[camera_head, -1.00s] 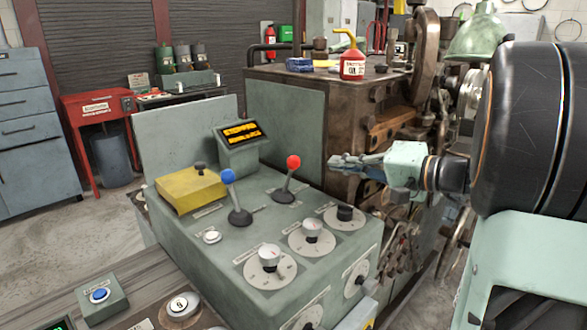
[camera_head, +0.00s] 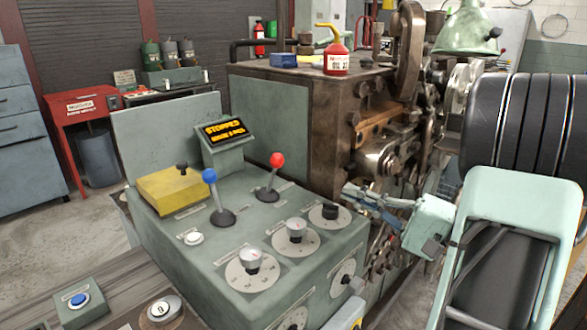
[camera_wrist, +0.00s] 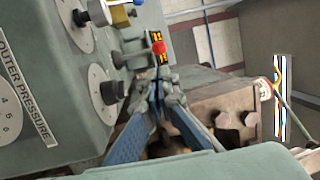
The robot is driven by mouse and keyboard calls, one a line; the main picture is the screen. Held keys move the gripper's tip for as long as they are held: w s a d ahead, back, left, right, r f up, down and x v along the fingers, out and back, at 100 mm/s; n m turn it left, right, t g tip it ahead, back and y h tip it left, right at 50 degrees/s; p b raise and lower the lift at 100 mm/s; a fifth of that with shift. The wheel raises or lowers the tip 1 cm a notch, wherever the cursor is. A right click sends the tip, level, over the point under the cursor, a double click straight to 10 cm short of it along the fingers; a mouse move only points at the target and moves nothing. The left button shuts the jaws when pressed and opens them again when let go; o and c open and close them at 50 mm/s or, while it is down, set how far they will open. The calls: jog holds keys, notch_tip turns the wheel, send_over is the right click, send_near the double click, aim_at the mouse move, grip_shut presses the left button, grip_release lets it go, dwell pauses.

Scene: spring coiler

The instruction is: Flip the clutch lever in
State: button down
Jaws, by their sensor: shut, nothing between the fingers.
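Two levers stand on the green control console (camera_head: 205,265): one with a blue ball knob (camera_head: 209,176) and one with a red ball knob (camera_head: 277,160). Their labels are too small to read, so I cannot tell which is the clutch lever. Both stand up from dark round bases. My gripper (camera_head: 348,189) is shut and empty, to the right of the console and apart from both levers. In the wrist view the closed fingertips (camera_wrist: 163,78) point towards the red knob (camera_wrist: 158,47), which shows beyond them. The blue knob (camera_wrist: 137,2) is at the top edge.
Several dials, including a front one (camera_head: 252,270), and a yellow box (camera_head: 180,188) sit on the console. A display (camera_head: 222,131) reads "STOPPED". The brown machine (camera_head: 330,115), with a red oil can (camera_head: 337,60) on top, stands close behind my gripper. The space above the console is clear.

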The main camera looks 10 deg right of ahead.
aim_at(283, 162)
jog(key=p+x, duration=0.1)
jog(key=x, duration=1.3)
jog(key=shift+p, duration=0.3)
jog(key=shift+r, duration=0.1)
